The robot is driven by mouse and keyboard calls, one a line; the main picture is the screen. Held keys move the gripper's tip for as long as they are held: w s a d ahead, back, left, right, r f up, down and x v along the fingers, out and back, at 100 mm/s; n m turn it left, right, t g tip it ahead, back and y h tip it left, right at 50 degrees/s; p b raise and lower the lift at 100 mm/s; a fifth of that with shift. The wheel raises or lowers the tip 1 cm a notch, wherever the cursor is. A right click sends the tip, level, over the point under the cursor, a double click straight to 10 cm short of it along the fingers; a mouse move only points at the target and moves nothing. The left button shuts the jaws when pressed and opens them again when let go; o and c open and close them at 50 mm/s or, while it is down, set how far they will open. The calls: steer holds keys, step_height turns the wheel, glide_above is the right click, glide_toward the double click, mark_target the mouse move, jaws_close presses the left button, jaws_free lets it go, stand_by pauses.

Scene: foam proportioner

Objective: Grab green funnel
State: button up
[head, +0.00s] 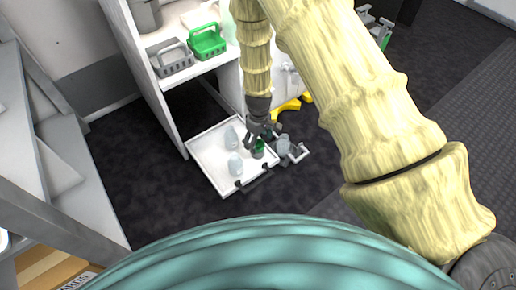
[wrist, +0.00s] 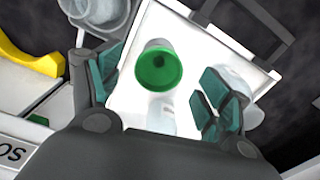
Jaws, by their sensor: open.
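The green funnel (wrist: 158,68) shows in the wrist view as a round green bowl with a paler rim, between my two fingers. My gripper (wrist: 158,82) is open, with a teal-padded finger to the left and right of the funnel and visible gaps on both sides. In the head view my gripper (head: 262,135) points down over the right part of a white tray (head: 208,152). The green funnel (head: 259,147) is partly hidden there by my fingers. Whether it stands on the tray cannot be told.
Clear containers (head: 235,163) stand on the tray, left of my gripper. A grey-handled clear vessel (head: 283,146) is close on the right. The tray has a dark handle (head: 256,180) on its near edge. A white shelf (head: 192,70) with grey and green baskets stands behind; dark floor surrounds the tray.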

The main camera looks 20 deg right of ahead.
mark_target(258, 145)
steer(key=shift+w+f+b, duration=0.15)
steer(key=shift+f+b, duration=1.1)
steer(key=shift+f, duration=0.95)
steer(key=c, duration=1)
